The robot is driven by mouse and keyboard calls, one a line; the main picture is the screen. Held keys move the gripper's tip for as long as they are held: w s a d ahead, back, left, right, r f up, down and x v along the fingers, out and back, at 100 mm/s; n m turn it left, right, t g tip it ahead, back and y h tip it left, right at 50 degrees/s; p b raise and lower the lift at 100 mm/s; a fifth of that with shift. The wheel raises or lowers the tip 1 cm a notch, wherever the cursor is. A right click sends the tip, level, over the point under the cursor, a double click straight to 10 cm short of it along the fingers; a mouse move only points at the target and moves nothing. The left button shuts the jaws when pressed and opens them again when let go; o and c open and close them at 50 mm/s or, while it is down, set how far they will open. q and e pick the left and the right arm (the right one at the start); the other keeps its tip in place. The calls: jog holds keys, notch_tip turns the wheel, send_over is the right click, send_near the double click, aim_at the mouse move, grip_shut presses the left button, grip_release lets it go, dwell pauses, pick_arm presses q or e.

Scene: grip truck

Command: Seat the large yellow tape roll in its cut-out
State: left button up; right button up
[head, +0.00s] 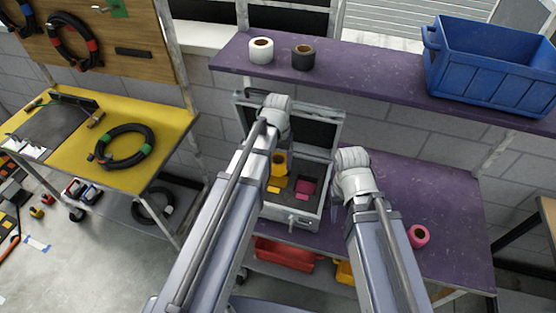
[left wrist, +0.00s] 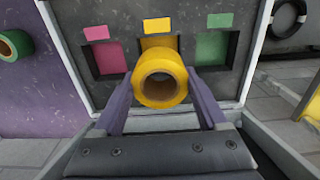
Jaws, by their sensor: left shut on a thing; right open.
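The large yellow tape roll (head: 279,162) is in my left gripper, over the foam of the open grey case. In the left wrist view the yellow roll (left wrist: 160,80) sits between the two fingers of my left gripper (left wrist: 161,95), its hole facing the camera. It overlaps the yellow-lined cut-out (left wrist: 158,42) behind it and hides much of it; it looks held above the foam. A pink cut-out (left wrist: 108,58) lies to its left and a green cut-out (left wrist: 211,48) to its right. My right gripper (head: 352,160) is right of the case; its fingers are hidden.
A pink roll (head: 418,236) lies on the purple bench (head: 440,195). A green roll (left wrist: 15,45) lies beside the case in the left wrist view. White (head: 261,50) and black (head: 303,57) rolls and a blue crate (head: 490,65) stand on the shelf above. The case lid (head: 322,130) stands open behind.

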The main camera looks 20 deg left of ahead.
pick_arm(q)
jog(key=shift+f+b, duration=2.7)
jog(key=shift+f, duration=0.15)
jog(key=o, duration=1.4)
jog(key=shift+c, duration=0.2)
notch_tip(320, 180, up, 8)
jog(key=p, duration=0.8)
jog(key=s+d+f+m+y+b, duration=0.1)
jog(key=s+d+f+m+b, duration=0.2)
jog(key=s+d, duration=0.7)
jog(key=s+f+b, duration=0.2)
jog(key=s, duration=0.2)
jog(key=shift+d+f, duration=0.2)
jog(key=shift+d, duration=0.05)
jog(key=shift+s, duration=0.1)
